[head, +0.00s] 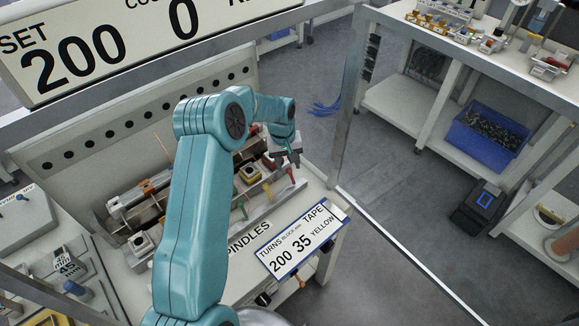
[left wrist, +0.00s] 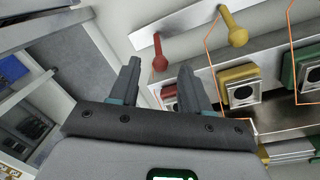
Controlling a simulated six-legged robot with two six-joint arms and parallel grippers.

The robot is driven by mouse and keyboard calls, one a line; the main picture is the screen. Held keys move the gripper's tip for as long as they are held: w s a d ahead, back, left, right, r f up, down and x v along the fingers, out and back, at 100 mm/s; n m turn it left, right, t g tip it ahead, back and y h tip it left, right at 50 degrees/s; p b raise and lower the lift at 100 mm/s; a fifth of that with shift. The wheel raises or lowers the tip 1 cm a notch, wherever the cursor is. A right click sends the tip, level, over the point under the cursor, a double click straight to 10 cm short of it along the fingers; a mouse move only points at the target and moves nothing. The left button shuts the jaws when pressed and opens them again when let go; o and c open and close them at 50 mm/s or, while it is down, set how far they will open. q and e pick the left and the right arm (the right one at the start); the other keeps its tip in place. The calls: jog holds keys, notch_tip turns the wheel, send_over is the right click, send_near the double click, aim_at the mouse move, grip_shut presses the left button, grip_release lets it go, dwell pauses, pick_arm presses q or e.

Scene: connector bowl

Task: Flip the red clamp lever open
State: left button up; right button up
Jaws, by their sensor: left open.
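The red clamp lever (head: 290,173) stands at the right end of the row of levers on the bench fixture. In the left wrist view the red lever (left wrist: 159,52) shows just beyond and between my fingertips, with no visible contact. My left gripper (head: 288,158) is beside the red lever in the head view. In the left wrist view my left gripper (left wrist: 159,65) has its two grey fingers apart and nothing between them. A red block (left wrist: 169,94) is partly hidden behind the fingers. My right gripper is not in view.
A yellow lever (left wrist: 236,32) stands beside the red one, with a yellow block (left wrist: 239,84) and a green block (left wrist: 308,68) nearby. A green lever (head: 243,207) is farther left. A sign plate (head: 299,241) lies at the bench front.

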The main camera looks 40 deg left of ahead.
aim_at(289, 169)
pick_arm(q)
jog(key=f, duration=0.4)
jog(key=shift+w+p, duration=0.2)
jog(key=shift+p, duration=0.2)
jog(key=shift+d+f, duration=0.1)
jog(key=shift+f, duration=0.2)
grip_shut()
jog(key=d+y+b, duration=0.1)
jog(key=y+b, duration=0.2)
jog(key=b, duration=0.8)
jog(key=d+y+b, duration=0.2)
jog(key=y+b, duration=0.2)
jog(key=b, duration=0.8)
jog(key=d+t+y+b, duration=0.1)
jog(key=y+b, duration=0.3)
jog(key=b, duration=0.7)
jog(key=shift+s+d+f, duration=0.15)
jog(key=shift+d+f, duration=0.1)
jog(key=shift+d, duration=0.4)
jog(key=shift+d+r+m+y+b, duration=0.15)
jog(key=shift+m+y+b, duration=0.15)
jog(key=shift+y+b, duration=0.4)
grip_release()
